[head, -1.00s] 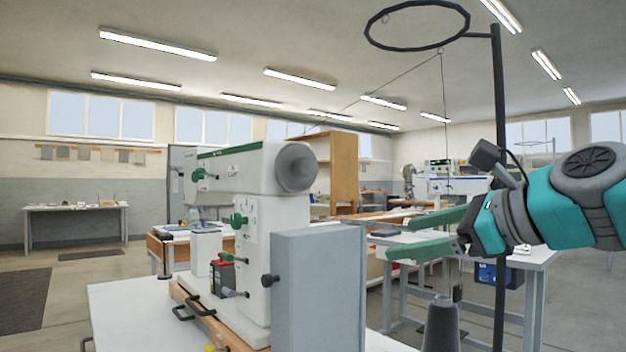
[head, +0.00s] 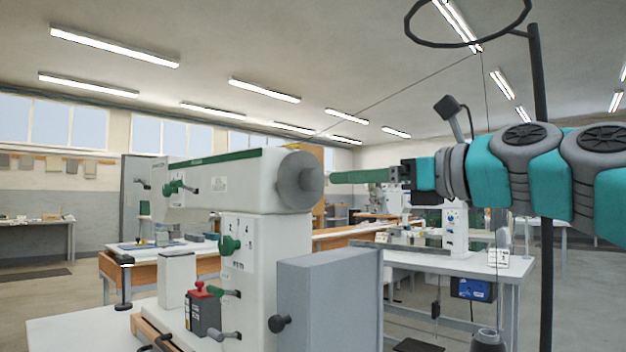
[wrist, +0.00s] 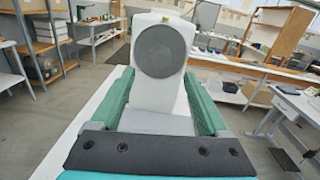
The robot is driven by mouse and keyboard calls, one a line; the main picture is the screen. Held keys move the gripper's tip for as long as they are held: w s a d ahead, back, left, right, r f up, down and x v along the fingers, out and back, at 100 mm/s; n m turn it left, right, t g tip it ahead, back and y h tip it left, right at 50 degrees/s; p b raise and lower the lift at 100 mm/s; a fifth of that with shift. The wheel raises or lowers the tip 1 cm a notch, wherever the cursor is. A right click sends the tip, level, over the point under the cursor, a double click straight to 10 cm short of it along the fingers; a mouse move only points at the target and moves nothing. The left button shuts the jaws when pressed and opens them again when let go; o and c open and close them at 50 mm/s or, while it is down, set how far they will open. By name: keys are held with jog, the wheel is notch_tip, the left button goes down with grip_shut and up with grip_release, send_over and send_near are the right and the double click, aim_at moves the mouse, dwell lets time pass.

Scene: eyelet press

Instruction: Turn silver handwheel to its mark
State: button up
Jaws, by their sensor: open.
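The handwheel (head: 300,181) is a grey disc on the right end of the white machine's upper arm (head: 232,182). In the wrist view the handwheel (wrist: 160,51) faces me, round and dark grey, a little above the jaws. My gripper (head: 333,177) is level with the handwheel, just right of it in the head view. In the wrist view my gripper (wrist: 161,98) has its two green fingers spread wide, left and right of the machine's end, with nothing held. I cannot tell whether a finger touches the wheel. No mark on the wheel can be made out.
A grey box (head: 330,300) stands below the handwheel. A black thread stand pole (head: 541,190) with a ring rises behind my arm at right. Green knobs (head: 229,245) and a red-topped box (head: 203,307) are on the machine's front. Other tables stand behind.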

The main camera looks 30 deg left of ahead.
aim_at(319, 179)
jog(key=x, duration=0.7)
grip_shut()
dwell(0.6)
